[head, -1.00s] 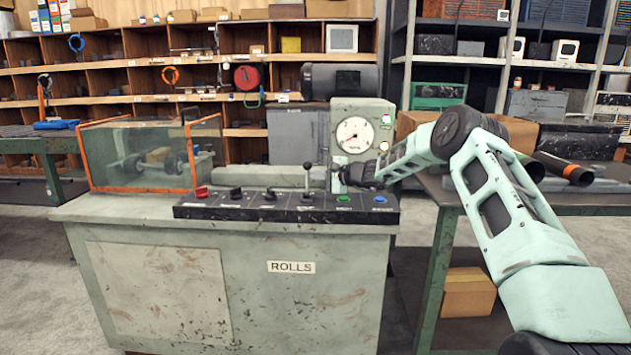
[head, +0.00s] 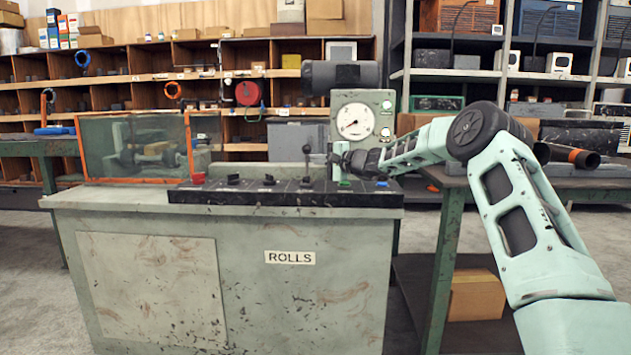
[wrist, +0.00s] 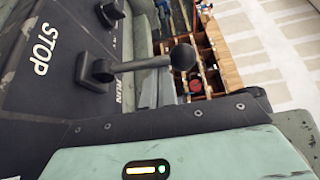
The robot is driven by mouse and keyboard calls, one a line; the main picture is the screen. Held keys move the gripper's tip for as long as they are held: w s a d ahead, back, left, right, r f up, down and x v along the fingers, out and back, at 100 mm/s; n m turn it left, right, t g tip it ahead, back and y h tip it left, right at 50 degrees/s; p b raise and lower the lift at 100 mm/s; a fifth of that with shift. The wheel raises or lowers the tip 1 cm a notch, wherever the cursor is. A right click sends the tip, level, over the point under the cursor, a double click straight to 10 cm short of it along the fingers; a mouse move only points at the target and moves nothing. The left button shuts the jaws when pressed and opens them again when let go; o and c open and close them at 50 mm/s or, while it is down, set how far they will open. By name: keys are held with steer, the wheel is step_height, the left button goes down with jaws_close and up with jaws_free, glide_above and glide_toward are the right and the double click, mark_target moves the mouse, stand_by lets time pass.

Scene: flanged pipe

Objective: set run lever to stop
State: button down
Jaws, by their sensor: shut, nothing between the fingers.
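The run lever (head: 307,168) is a thin rod with a dark ball knob on the black control strip of the grey-green ROLLS machine. It looks about upright in the head view. In the wrist view the lever (wrist: 140,65) runs from its dark base to the ball knob, with STOP printed to the left of the base and RUN partly hidden below it. My gripper (head: 334,159) is shut and empty, just right of the knob at about its height. Contact cannot be told. The wrist view shows a mint-green part with a small lit indicator, but no clear fingertips.
The control strip (head: 220,194) also carries a red button (head: 198,178), dark knobs left of the lever, and green and blue buttons to its right. A gauge box (head: 354,118) stands behind my gripper. A clear guard with orange edges (head: 98,150) stands at the left.

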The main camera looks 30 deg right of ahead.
steer(key=shift+s+a+f+n+t+y+b, duration=0.3)
steer(key=shift+n+b, duration=0.4)
steer(key=shift+b, duration=1.9)
steer(key=shift+s+a+f+n+t+y+b, duration=0.1)
steer(key=shift+s+a+n+t+y+b, duration=0.35)
steer(key=shift+b, duration=2.1)
steer(key=b, duration=0.3)
steer(key=shift+s+r+n+h+b, duration=0.15)
steer(key=shift+s+n+h+b, duration=0.1)
steer(key=shift+s+n+b, duration=0.15)
steer(key=shift+s+a+r+b, duration=0.1)
steer(key=shift+s+a+b, duration=0.2)
steer(key=shift+b, duration=0.65)
steer(key=shift+d, duration=0.1)
